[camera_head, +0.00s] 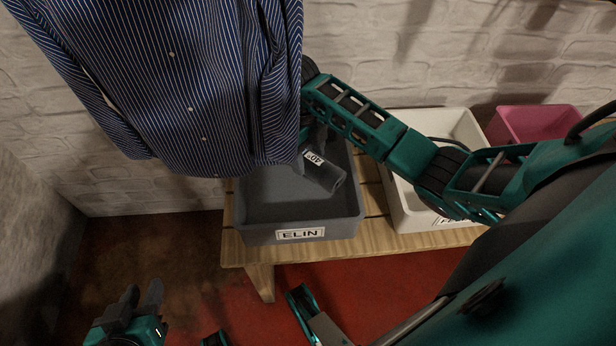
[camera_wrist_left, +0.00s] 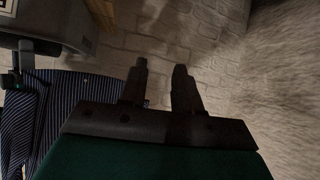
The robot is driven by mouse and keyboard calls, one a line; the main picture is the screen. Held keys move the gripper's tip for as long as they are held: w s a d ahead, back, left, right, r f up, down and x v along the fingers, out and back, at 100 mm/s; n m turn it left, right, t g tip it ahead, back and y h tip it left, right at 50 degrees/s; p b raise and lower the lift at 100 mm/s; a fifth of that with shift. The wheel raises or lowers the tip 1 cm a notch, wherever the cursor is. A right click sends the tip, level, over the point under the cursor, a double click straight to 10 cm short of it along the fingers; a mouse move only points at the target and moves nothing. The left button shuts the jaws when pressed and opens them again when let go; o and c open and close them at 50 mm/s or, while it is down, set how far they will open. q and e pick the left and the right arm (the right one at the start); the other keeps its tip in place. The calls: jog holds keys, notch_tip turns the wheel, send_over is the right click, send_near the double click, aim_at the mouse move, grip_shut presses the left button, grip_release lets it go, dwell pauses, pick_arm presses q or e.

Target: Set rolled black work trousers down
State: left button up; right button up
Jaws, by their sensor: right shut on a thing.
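The rolled black work trousers (camera_head: 326,175) show as a dark roll with a small white tag in the head view. They are tilted, inside or just above the grey bin labelled ELIN (camera_head: 262,238); I cannot tell if they touch its bottom. My right gripper (camera_head: 314,143) reaches over the bin from the right and is shut on the upper end of the roll. The hanging striped shirt partly hides this gripper. My left gripper (camera_head: 142,296) is low at the left, away from the bin. Its fingers stand apart and empty, also in the left wrist view (camera_wrist_left: 162,85).
A blue striped shirt (camera_head: 190,90) hangs in front of the bin's left part. A white bin (camera_head: 408,212) and a pink bin (camera_head: 540,120) stand to the right. The bins are on a slatted wooden bench (camera_head: 240,253) against a white brick wall. Red floor is free in front.

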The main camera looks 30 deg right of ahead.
aim_at(308, 165)
notch_tip(308, 165, down, 4)
jog(key=shift+r+b, duration=0.2)
jog(key=shift+b, duration=0.25)
notch_tip(308, 165, down, 4)
jog(key=shift+r+b, duration=0.1)
jog(key=shift+b, duration=0.65)
pick_arm(q)
jog(key=shift+w+d+f, duration=0.2)
jog(key=shift+d+f, duration=0.2)
jog(key=shift+f, duration=0.2)
pick_arm(e)
jog(key=o, duration=1.2)
jog(key=shift+o, duration=0.2)
jog(key=shift+r, duration=0.3)
jog(key=r+p, duration=0.1)
jog(key=r, duration=0.2)
jog(key=w+r+p, duration=0.1)
jog(key=r+p, duration=0.1)
jog(key=r, duration=0.2)
jog(key=r+p, duration=0.1)
jog(key=r, duration=0.2)
jog(key=shift+w+a+r, duration=0.15)
jog(key=shift+a+r, duration=0.1)
pick_arm(q)
jog(key=shift+s+a+r, duration=0.25)
jog(key=shift+a+r, duration=0.45)
jog(key=shift+r, duration=0.2)
pick_arm(e)
jog(key=shift+r, duration=0.45)
